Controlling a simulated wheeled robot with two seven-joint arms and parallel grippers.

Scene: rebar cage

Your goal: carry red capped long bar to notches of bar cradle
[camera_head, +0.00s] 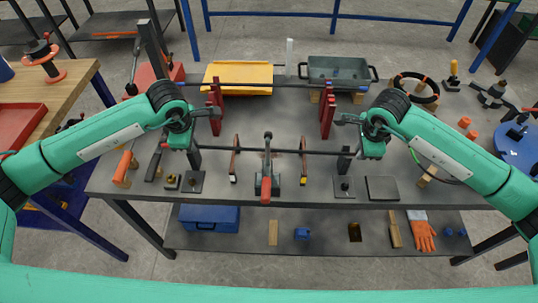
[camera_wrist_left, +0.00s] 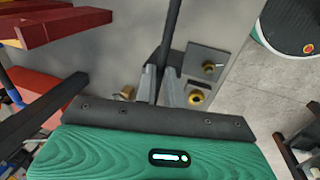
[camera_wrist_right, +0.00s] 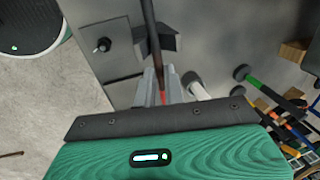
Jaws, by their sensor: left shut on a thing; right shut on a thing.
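The long dark bar (camera_head: 285,152) runs left to right across the front of the table. My left gripper (camera_head: 190,150) is shut on its left end, also in the left wrist view (camera_wrist_left: 160,85). My right gripper (camera_head: 361,152) is shut near its right end, where a bit of red shows between the fingers in the right wrist view (camera_wrist_right: 162,95). Dark upright rests (camera_head: 345,160) stand by both ends; whether the bar touches them I cannot tell. Two red notched supports (camera_head: 327,112), which look like the cradle, stand behind it. Another dark bar (camera_head: 260,84) lies across them.
A clamp with a red handle (camera_head: 265,190) stands at the middle front, between two thin brown upright frames (camera_head: 303,160). A yellow tray (camera_head: 238,76) and a grey-green bin (camera_head: 337,72) are at the back. A dark flat plate (camera_head: 382,188) lies at front right.

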